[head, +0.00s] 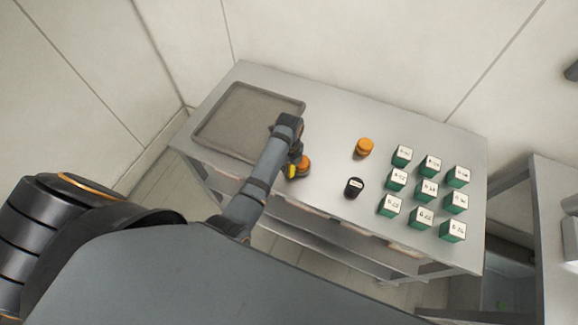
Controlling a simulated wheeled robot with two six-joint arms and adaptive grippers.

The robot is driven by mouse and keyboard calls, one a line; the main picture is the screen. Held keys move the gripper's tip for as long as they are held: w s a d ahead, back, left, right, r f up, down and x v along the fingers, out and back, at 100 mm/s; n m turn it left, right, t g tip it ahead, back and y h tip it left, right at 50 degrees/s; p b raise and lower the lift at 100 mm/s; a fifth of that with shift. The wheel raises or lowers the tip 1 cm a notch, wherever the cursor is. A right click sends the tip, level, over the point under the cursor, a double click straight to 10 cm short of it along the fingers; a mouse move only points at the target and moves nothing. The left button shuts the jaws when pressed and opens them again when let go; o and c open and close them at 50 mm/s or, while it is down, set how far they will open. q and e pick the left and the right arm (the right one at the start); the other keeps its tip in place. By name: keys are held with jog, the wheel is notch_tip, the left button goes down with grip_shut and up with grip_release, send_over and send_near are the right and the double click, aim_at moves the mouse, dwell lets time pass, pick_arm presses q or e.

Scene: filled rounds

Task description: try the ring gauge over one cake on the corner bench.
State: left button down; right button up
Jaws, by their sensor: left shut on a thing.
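My left gripper (294,160) reaches over the corner bench (325,125) near its front edge, and its own wrist hides most of its fingers. It is shut on a small yellow piece that I take for the ring gauge (291,172). An orange round cake (303,164) shows right beside the yellow piece, partly hidden by the gripper. I cannot tell whether the gauge is around the cake or only next to it. A second orange cake (364,147) stands clear on the bench to the right. My right gripper is not in view.
An empty grey tray (245,118) lies at the bench's left end. A black cylinder with a white-labelled top (354,188) stands near the front edge. Several green boxes with white labelled tops (428,190) stand in rows at the right. Walls close off the back.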

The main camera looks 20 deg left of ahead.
pick_arm(q)
jog(key=shift+r, duration=0.1)
jog(key=shift+r+p, duration=0.7)
jog(key=shift+r, duration=3.55)
